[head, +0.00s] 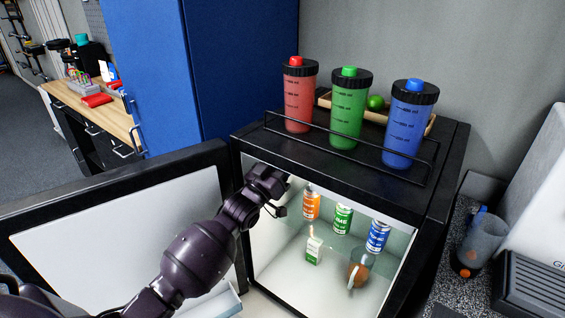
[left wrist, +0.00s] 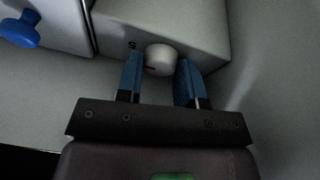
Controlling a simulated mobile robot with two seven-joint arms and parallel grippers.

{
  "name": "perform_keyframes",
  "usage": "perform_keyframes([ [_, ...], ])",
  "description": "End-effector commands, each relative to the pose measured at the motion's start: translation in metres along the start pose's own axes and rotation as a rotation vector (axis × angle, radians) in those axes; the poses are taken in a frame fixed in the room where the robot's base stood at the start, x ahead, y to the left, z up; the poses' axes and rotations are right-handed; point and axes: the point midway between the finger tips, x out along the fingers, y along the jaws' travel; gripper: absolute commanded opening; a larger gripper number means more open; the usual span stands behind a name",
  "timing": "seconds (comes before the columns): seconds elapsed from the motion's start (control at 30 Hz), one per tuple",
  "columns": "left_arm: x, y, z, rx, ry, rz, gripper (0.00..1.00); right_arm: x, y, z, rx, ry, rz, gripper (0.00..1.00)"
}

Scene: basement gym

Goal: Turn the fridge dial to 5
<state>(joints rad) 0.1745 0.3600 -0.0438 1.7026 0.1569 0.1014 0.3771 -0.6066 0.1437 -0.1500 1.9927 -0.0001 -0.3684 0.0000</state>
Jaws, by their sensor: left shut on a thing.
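The small fridge (head: 408,193) stands open in the head view, its door (head: 120,215) swung out to the left. My left arm reaches into the upper left of the fridge, and my left gripper (head: 280,186) is partly hidden there. In the left wrist view the pale round dial (left wrist: 160,56) sits on a light housing (left wrist: 195,22), with a small red mark on its lower left. My left gripper (left wrist: 159,72) is shut on the dial, one blue finger at each side. My right gripper is not in view.
Inside the fridge are an orange can (head: 311,205), a green can (head: 343,217), a blue can (head: 377,237), a small carton (head: 313,250) and a brown round thing (head: 357,274). Red (head: 299,100), green (head: 347,112) and blue (head: 408,128) bottles stand on top behind a rail.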

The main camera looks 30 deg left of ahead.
Motion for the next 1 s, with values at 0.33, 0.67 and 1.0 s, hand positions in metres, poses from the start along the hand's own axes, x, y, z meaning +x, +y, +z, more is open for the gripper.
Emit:
perform_keyframes([
  [0.33,-0.001,0.0,0.001,0.003,-0.002,0.001,0.36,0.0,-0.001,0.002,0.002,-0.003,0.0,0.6],
  [0.67,-0.001,0.0,0.001,0.002,-0.001,0.0,0.45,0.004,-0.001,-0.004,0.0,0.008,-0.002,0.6],
  [1.0,-0.038,-0.001,0.002,0.002,-0.004,-0.001,0.45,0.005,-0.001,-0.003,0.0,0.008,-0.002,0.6],
])
